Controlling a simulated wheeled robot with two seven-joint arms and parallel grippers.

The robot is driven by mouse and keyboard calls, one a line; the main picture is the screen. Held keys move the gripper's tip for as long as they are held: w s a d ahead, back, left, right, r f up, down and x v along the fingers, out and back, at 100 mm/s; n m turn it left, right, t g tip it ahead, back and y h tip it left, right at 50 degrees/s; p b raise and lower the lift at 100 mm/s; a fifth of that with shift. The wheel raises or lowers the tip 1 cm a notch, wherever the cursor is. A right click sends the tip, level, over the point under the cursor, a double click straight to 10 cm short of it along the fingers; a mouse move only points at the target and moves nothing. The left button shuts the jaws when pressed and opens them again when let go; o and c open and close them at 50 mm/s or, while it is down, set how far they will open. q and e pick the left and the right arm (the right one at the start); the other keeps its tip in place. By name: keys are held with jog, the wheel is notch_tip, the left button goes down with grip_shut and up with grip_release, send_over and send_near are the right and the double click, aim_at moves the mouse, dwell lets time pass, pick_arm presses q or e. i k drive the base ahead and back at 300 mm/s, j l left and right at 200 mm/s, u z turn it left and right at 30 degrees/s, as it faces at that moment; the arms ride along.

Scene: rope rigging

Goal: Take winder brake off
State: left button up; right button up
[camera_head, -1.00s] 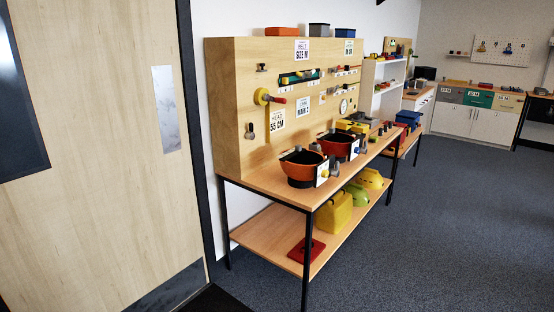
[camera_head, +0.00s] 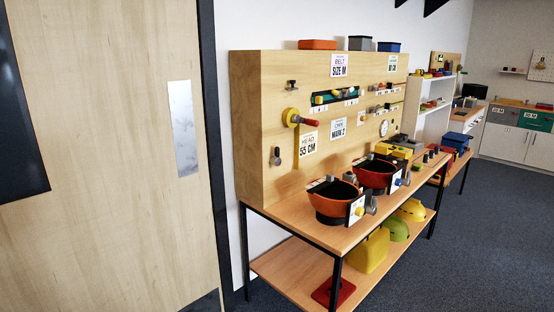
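A wooden panel (camera_head: 262,125) stands on the back of a workbench. A yellow hub with a red-handled crank (camera_head: 297,118) is mounted on its left part; it looks like a winder. Below it a small dark lever (camera_head: 276,156) hangs on the panel; I cannot tell whether it is the brake. A small dark fitting (camera_head: 292,86) sits above the crank. Neither of my grippers is in view.
A wooden door (camera_head: 110,150) fills the left side. Grey carpet (camera_head: 480,240) at the right is clear.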

aim_at(275, 160)
jog(key=i+l, duration=0.25)
jog(key=i+l+u, duration=0.1)
jog(key=i+l, duration=0.15)
jog(key=l, duration=0.25)
jog(key=i+l+u, duration=0.1)
jog(key=i+l, duration=0.35)
jog(key=l, duration=0.3)
jog(key=i+l+u, duration=0.1)
jog(key=i+l, duration=0.15)
jog(key=l, duration=0.15)
jog(key=i+l, duration=0.2)
jog(key=l, duration=0.25)
jog(key=u, duration=0.05)
